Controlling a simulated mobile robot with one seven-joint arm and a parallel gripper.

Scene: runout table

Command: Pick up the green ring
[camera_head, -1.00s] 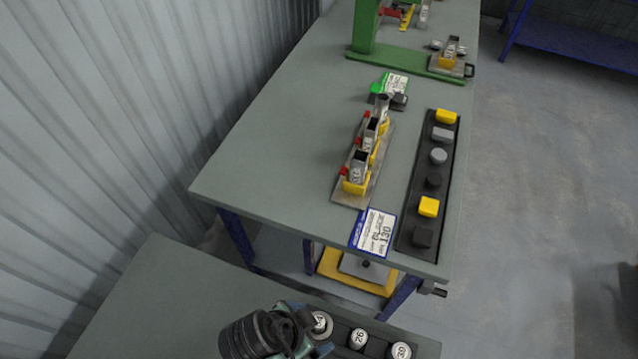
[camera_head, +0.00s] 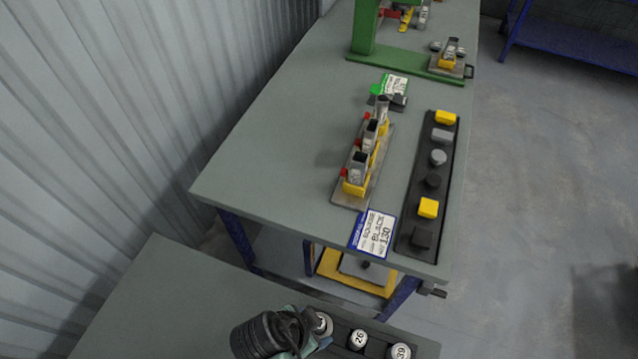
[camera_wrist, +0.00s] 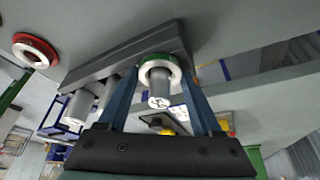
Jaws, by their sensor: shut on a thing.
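In the wrist view the green ring (camera_wrist: 144,59) shows a pale face with a green edge. It sits around a grey numbered post (camera_wrist: 160,87), near the post's base on a dark rack (camera_wrist: 118,60). The two blue fingers of my gripper (camera_wrist: 160,72) lie against opposite sides of the ring, shut on it.
Other numbered posts (camera_head: 358,339) (camera_head: 401,351) stand to the right on the rack. A red ring (camera_wrist: 36,49) lies to the left in the wrist view. A farther table (camera_head: 265,150) holds a block fixture (camera_head: 345,193) and a black tray (camera_head: 407,220). A corrugated wall (camera_head: 110,110) borders the left.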

